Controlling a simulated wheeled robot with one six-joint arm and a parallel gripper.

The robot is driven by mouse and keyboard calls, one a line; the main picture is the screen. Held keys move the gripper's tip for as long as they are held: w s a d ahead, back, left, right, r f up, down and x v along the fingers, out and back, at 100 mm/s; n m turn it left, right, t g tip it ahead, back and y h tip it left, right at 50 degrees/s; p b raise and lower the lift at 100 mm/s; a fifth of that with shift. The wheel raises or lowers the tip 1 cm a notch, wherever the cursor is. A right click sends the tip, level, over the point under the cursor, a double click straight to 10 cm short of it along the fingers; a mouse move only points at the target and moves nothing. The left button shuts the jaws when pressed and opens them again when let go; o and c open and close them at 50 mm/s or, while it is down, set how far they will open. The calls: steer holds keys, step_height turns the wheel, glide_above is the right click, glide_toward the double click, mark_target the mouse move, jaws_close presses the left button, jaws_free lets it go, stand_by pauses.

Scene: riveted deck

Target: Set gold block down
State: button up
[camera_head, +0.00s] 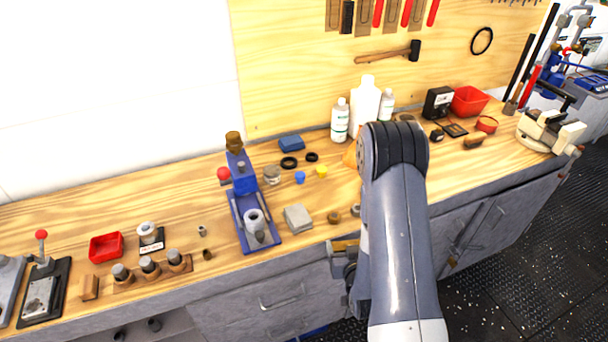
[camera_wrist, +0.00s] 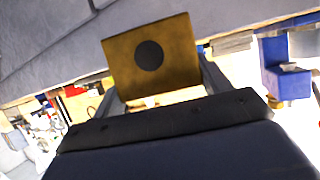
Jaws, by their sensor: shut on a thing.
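The gold block (camera_wrist: 178,40) fills the middle of the wrist view, a square plate-like face with a dark round spot at its centre. My gripper (camera_wrist: 160,85) is shut on it, with one finger at each side. In the head view the gold block (camera_head: 346,245) shows as a small piece at my gripper (camera_head: 341,257), in front of the bench's front edge. My arm hides part of the gripper and the bench behind it. The wooden workbench top (camera_head: 200,262) runs across the head view.
A blue press (camera_head: 243,190) stands left of my gripper, with a grey square block (camera_head: 298,218) beside it. A small yellow piece (camera_head: 321,171) and a white bottle (camera_head: 366,105) are farther back. A red tray (camera_head: 106,247) is at left. Bare wood shows between these things.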

steer(key=w+a+r+n+y, duration=0.1)
steer(key=w+r, duration=0.4)
steer(key=r, duration=0.6)
steer(key=w+a+r+n+y, duration=0.1)
steer(key=w+r+n+y, duration=0.1)
steer(key=w+r, duration=0.4)
step_height(320, 180, up, 6)
steer(key=shift+a+f+g+y, duration=0.15)
steer(key=shift+a+g+y, duration=0.15)
steer(key=shift+a+y, duration=0.1)
